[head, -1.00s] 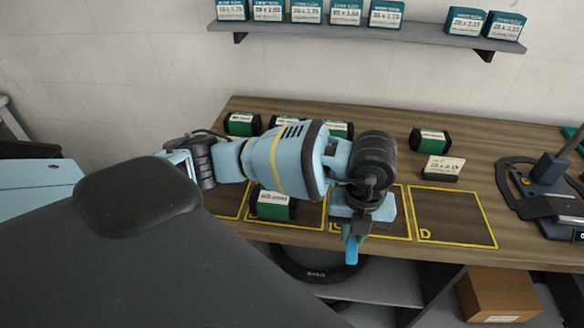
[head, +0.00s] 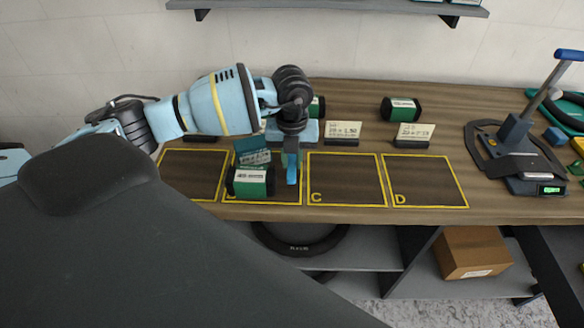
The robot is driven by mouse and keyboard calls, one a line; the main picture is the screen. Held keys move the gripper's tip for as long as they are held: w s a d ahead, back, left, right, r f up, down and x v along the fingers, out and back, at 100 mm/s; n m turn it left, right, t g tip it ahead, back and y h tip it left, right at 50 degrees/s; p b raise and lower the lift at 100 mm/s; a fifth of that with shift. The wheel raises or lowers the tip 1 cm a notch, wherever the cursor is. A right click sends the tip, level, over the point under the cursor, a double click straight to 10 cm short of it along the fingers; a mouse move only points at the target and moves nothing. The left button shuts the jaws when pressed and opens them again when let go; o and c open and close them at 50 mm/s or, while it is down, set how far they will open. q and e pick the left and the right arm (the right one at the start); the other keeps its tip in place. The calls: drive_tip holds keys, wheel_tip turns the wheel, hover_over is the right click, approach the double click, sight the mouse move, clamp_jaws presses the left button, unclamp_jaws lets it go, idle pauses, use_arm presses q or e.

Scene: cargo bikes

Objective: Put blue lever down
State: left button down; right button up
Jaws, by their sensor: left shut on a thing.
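The blue lever (head: 292,170) hangs upright, pointing down, from my left gripper (head: 291,152). The gripper is shut on its upper end, and the fingertips are partly hidden by the wrist above them. The lever shows over the right part of the yellow-outlined area B (head: 283,199) on the wooden workbench (head: 345,215). I cannot tell whether its lower tip touches the bench. My right gripper is not in view.
Areas C (head: 345,180) and D (head: 424,180) are empty. A black stand with a blue-handled lever arm (head: 520,135) is at the right. A cardboard box (head: 473,252) sits below the bench.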

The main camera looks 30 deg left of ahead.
sight(292, 164)
use_arm(q)
drive_tip(key=shift+f, duration=0.1)
drive_tip(key=shift+f, duration=1.65)
drive_tip(key=shift+f, duration=0.15)
drive_tip(key=c, duration=1.6)
unclamp_jaws()
wheel_tip(292, 164, up, 12)
drive_tip(key=shift+r, duration=0.15)
drive_tip(key=shift+d, duration=0.1)
